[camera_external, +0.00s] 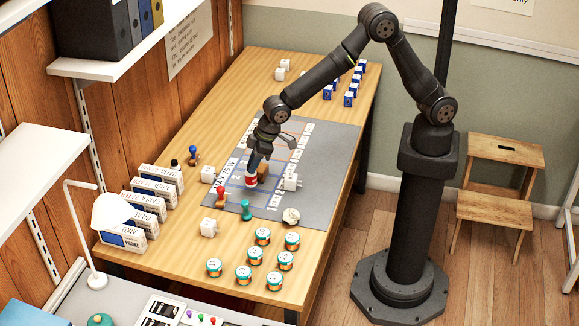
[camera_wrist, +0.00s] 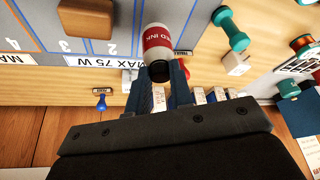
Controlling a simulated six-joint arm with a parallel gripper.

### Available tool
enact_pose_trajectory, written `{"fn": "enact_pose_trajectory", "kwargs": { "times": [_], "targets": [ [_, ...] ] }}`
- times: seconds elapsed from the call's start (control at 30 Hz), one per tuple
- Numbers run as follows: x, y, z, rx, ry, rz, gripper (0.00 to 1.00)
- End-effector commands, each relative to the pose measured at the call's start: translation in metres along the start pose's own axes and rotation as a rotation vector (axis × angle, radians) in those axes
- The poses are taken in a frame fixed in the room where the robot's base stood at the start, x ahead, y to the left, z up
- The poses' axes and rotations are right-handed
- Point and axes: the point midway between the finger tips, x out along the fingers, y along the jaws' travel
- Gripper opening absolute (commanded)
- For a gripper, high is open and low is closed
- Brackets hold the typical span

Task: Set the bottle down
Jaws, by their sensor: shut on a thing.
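The bottle (camera_external: 251,182) is small, with a red and white body and a dark cap; in the wrist view (camera_wrist: 158,42) its label reads as red ink. My gripper (camera_external: 255,166) is shut on it from above, and in the wrist view the fingers (camera_wrist: 159,82) sit either side of the dark cap. In the external view the bottle looks upright, at or just above the grey mat (camera_external: 322,160). I cannot tell whether its base touches the mat.
A brown block (camera_external: 263,171) and a white cube (camera_external: 292,182) are close to the right. A red stamp (camera_external: 221,196) and a teal stamp (camera_external: 245,211) stand in front. Several round tins (camera_external: 255,256) fill the near table end; white boxes (camera_external: 150,199) line the left edge. The mat's right side is clear.

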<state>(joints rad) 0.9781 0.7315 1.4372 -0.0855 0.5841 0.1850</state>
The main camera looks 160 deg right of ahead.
Motion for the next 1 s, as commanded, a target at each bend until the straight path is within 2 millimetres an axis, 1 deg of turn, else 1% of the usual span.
{"fn": "enact_pose_trajectory", "kwargs": {
  "times": [0.13, 0.33, 0.73, 0.77, 0.8, 0.83, 0.87, 1.0],
  "targets": [
    [0.010, -0.002, 0.004, 0.000, -0.002, 0.001, 0.00],
    [0.036, -0.001, 0.014, 0.000, -0.002, 0.000, 0.00],
    [0.041, -0.001, 0.016, 0.000, 0.001, 0.000, 0.00],
    [0.041, -0.001, 0.016, 0.000, 0.001, 0.000, 0.26],
    [0.041, -0.001, 0.016, 0.000, 0.001, 0.000, 0.34],
    [0.041, -0.001, 0.016, 0.000, 0.001, 0.000, 0.40],
    [0.041, -0.001, 0.016, 0.000, 0.001, 0.000, 0.42],
    [0.041, -0.001, 0.016, 0.000, 0.001, 0.000, 0.42]
  ]
}}
